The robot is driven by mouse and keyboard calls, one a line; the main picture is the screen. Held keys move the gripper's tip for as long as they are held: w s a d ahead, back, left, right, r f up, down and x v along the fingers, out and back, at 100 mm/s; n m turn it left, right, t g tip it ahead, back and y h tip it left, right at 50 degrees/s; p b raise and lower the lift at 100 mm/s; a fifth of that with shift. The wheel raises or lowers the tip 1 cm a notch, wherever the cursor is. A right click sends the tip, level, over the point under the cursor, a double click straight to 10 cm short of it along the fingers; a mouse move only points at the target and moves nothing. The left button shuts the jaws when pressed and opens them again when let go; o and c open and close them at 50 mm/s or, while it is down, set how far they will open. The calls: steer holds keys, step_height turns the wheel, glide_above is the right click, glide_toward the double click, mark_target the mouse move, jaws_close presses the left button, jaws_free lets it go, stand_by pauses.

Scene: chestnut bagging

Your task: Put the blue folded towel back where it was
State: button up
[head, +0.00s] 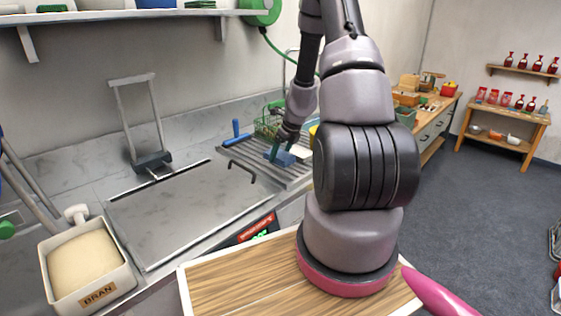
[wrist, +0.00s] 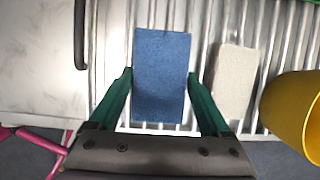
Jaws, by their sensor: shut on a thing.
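The blue folded towel (wrist: 161,75) is a flat rectangle between the two green fingers of my gripper (wrist: 161,88) in the wrist view. The fingers are shut on its long sides. In the head view the towel (head: 279,157) shows under my gripper (head: 288,142), at the ribbed metal drainboard (head: 243,153). I cannot tell whether the towel touches the ribs or hangs just above them. A pale folded cloth (wrist: 235,80) lies on the drainboard to the right of the towel, apart from it.
A yellow container (wrist: 297,108) stands right of the pale cloth. A green wire basket (head: 268,122) and a blue-handled tool (head: 236,133) are behind the towel. A dark handle (head: 242,170) rises in front of the drainboard. The steel worktop (head: 185,210) at left is mostly bare.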

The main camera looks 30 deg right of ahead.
mark_target(283, 155)
steer(key=shift+f, duration=1.5)
steer(key=shift+f, duration=0.1)
steer(key=o, duration=1.3)
steer(key=shift+c, duration=0.2)
